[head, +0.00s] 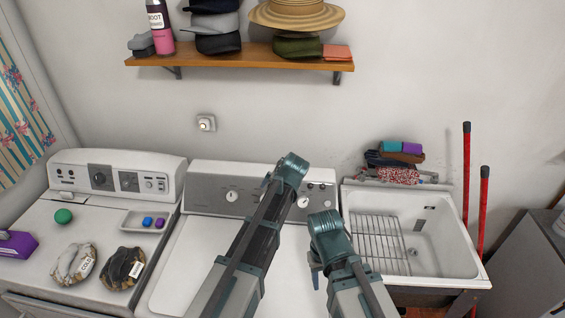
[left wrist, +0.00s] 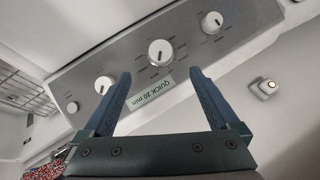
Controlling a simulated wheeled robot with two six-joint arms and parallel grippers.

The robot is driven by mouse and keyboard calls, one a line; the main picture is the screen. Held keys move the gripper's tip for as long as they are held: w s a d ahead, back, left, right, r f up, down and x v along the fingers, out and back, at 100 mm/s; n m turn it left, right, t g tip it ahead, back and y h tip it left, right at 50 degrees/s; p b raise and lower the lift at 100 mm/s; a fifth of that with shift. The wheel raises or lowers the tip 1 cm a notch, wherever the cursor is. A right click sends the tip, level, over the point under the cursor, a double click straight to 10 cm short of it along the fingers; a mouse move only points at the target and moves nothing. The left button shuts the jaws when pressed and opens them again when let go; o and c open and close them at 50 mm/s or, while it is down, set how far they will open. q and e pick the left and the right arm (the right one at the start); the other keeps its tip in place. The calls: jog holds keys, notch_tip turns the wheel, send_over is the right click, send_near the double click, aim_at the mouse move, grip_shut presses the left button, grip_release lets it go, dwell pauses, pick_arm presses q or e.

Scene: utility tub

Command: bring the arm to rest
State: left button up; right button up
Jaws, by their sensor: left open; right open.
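My left arm reaches up the middle of the head view, in front of the washer's control panel (head: 243,203). Its fingers are mostly hidden there. In the left wrist view my left gripper (left wrist: 160,73) is open and empty, with the knobbed panel (left wrist: 215,58) and its green "QUICK 20 min" label (left wrist: 153,91) beyond the fingers. My right gripper (head: 316,268) is low in the head view, beside the left arm and above the white washer top. It is open, with nothing seen in it.
A sink (head: 443,248) with a wire rack (head: 380,240) stands at right, red-handled poles beside it. At left, a dryer top holds a green ball (head: 64,216), a small tray (head: 132,226) and two bundles. A loaded wooden shelf (head: 240,63) hangs above. The washer top's left part is clear.

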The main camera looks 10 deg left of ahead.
pick_arm(q)
jog(key=s+d+f+g+h+b, duration=0.1)
jog(key=s+f+g+b, duration=0.1)
jog(key=s, duration=0.7)
jog(key=s+d+f+g+b, duration=0.1)
jog(key=s+f+b, duration=0.4)
jog(key=s, duration=0.5)
jog(key=s+d+f+g+h+b, duration=0.1)
jog(key=s+d+f+g+b, duration=0.1)
jog(key=s+f, duration=0.4)
jog(key=shift+s+d+f+m+g+h+b, duration=0.15)
jog(key=shift+s+d+b, duration=0.1)
jog(key=shift+s, duration=0.45)
jog(key=shift+s+d+f+m+g+h+b, duration=0.1)
jog(key=shift+s+d+b, duration=0.1)
jog(key=shift+s, duration=0.55)
jog(key=shift+s+d+f+m+g+h+b, duration=0.15)
jog(key=shift+s+b, duration=0.1)
jog(key=shift+s, duration=0.45)
pick_arm(e)
notch_tip(320, 180, down, 10)
jog(key=shift+f, duration=0.2)
pick_arm(q)
jog(key=shift+w, duration=0.1)
